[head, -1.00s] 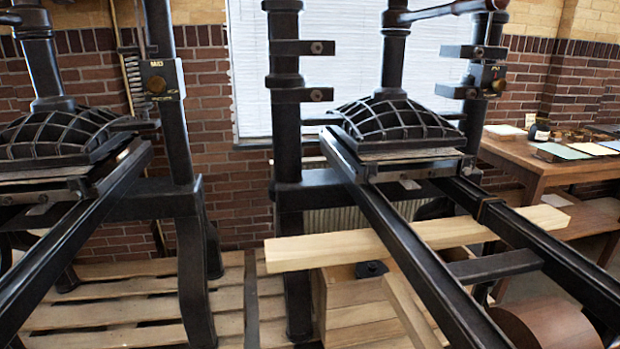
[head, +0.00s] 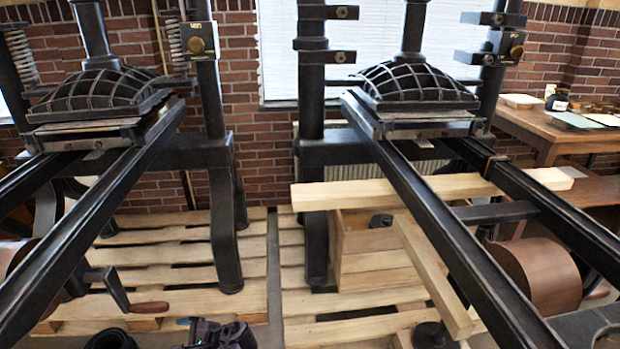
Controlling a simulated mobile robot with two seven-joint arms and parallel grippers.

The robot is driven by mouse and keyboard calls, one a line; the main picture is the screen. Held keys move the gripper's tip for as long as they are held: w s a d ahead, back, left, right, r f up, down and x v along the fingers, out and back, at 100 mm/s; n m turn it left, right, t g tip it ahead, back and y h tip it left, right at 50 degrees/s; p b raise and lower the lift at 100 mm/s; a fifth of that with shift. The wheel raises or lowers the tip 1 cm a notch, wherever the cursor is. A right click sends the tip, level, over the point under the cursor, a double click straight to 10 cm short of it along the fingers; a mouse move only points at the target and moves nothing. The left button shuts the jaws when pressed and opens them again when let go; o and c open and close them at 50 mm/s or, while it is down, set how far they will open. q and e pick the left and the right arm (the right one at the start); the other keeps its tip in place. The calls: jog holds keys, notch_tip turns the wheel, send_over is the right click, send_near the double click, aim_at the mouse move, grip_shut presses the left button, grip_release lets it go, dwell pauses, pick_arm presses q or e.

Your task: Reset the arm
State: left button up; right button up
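Two black hand presses stand side by side, the left press (head: 95,92) and the right press (head: 415,88). Each has a ribbed domed platen above long sloping rails. The lever arm of the right press is above the picture and hidden. A crank with a brown wooden handle (head: 149,307) shows low on the left press. Dark machinery, apparently my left gripper (head: 215,334), shows at the bottom edge, left of centre, in front of the pallet. It is cut off, so its fingers cannot be made out.
Wooden pallets (head: 170,262) lie under the presses. A pale beam (head: 400,192) crosses under the right press's rails, above a wooden box (head: 372,262). A brown drum (head: 540,275) sits between the rails. A wooden table (head: 535,130) with papers stands at right.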

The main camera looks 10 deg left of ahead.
pick_arm(q)
jog(key=w+d+r+n+t+h+p, duration=0.1)
jog(key=w+d+r+n+t+h, duration=0.35)
jog(key=t+h, duration=0.2)
jog(key=s+d+r+n+t+h+p, duration=0.2)
jog(key=s+d+r+n+t+h, duration=0.2)
jog(key=s+r+t+h, duration=0.15)
jog(key=s+d+r+n+t+h+p, duration=0.15)
jog(key=s+r, duration=0.25)
jog(key=s, duration=0.7)
jog(key=s+a+f+n+g+p, duration=0.1)
jog(key=s+f+g+p, duration=0.1)
jog(key=s, duration=1.2)
jog(key=shift+s+a+f+g, duration=0.15)
jog(key=shift+s+f+g, duration=0.3)
jog(key=shift+f, duration=0.4)
pick_arm(e)
jog(key=r, duration=0.2)
jog(key=s+r, duration=0.1)
jog(key=r, duration=0.2)
jog(key=shift+d, duration=0.15)
